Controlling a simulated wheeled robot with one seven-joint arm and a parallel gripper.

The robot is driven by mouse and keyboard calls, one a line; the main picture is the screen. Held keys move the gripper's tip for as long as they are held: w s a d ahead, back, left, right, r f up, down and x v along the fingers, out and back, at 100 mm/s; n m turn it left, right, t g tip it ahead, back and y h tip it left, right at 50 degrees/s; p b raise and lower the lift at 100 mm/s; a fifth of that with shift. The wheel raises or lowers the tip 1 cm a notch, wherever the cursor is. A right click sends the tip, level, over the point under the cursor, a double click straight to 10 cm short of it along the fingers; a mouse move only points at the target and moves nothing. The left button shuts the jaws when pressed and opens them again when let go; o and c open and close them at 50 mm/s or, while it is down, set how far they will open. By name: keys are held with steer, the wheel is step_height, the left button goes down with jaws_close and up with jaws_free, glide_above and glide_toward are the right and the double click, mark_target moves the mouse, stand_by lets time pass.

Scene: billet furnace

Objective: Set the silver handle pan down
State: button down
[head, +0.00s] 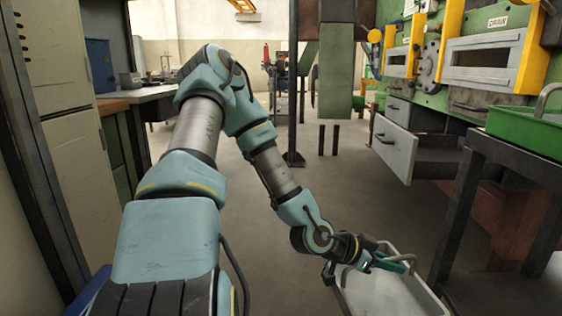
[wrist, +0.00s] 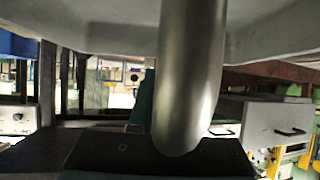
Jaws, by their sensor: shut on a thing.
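The silver handle pan (head: 385,297) is a pale grey, shallow, tray-like pan low at the bottom right of the head view, partly cut off by the picture edge. In the wrist view the thick silver handle (wrist: 190,75) runs down to the dark gripper finger (wrist: 110,152), and the pale pan body (wrist: 100,28) spans the top. The pan appears held off the floor; its underside and any contact below are hidden in the head view.
A green tray (head: 530,132) with a silver handle stands on a dark metal stand (head: 465,200) at the right. Behind it, a grey drawer (head: 393,148) is pulled open from the green machine (head: 480,75). The floor (head: 335,190) in the middle is clear. A workbench (head: 135,95) stands left.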

mark_target(357, 277)
steer(key=w+a+f+n+t, duration=0.2)
steer(key=f, duration=0.1)
steer(key=w+a+f+n+t+y+b, duration=0.1)
steer(key=w+a+f+n+t, duration=0.1)
steer(key=w+a+f, duration=0.1)
steer(key=shift+w+a+f, duration=0.2)
steer(key=shift+w, duration=0.15)
steer(key=w+a+f+n+t+y+b, duration=0.15)
steer(key=w+a+n+y, duration=0.3)
steer(key=a, duration=0.55)
steer(key=w+a+f+n+t+y+b, duration=0.1)
steer(key=w+a+f+n+t+y, duration=0.3)
steer(key=a, duration=0.5)
steer(key=w+a+f+n+t+y+b, duration=0.1)
steer(key=w+a+n+y, duration=0.3)
steer(key=a, duration=0.6)
step_height(357, 277, up, 32)
steer(key=w+a+h+p, duration=0.1)
steer(key=h+p, duration=0.1)
steer(key=p, duration=3)
steer(key=shift+m+y, duration=0.25)
steer(key=shift+v, duration=2.55)
steer(key=shift+a, duration=0.1)
